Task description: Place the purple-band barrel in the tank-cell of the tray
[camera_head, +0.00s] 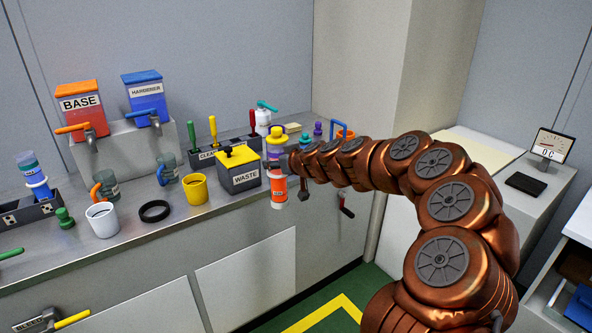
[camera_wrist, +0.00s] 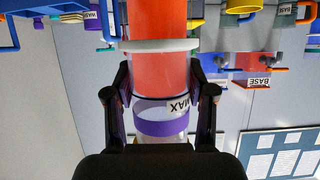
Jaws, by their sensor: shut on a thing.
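My gripper (camera_head: 288,163) is shut on the purple-band barrel (camera_head: 279,190), a clear cylinder holding orange-red liquid, held upright in front of the counter. In the wrist view, which is upside down, my gripper (camera_wrist: 161,100) has a dark finger on each side of the barrel (camera_wrist: 160,75). Its purple band, MAX mark and a pale ring show there; the palm hides its upper end. A dark tray (camera_head: 20,219) stands at the counter's far left, with a blue-and-white part in it. I cannot tell which cell is the tank-cell.
The red BASE tank (camera_head: 81,110) and blue HARDENER tank (camera_head: 147,98) stand on a raised block. A WASTE box (camera_head: 239,172), yellow mug (camera_head: 194,189), white mug (camera_head: 103,219), black ring (camera_head: 154,211) and green knob (camera_head: 65,217) stand between barrel and tray.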

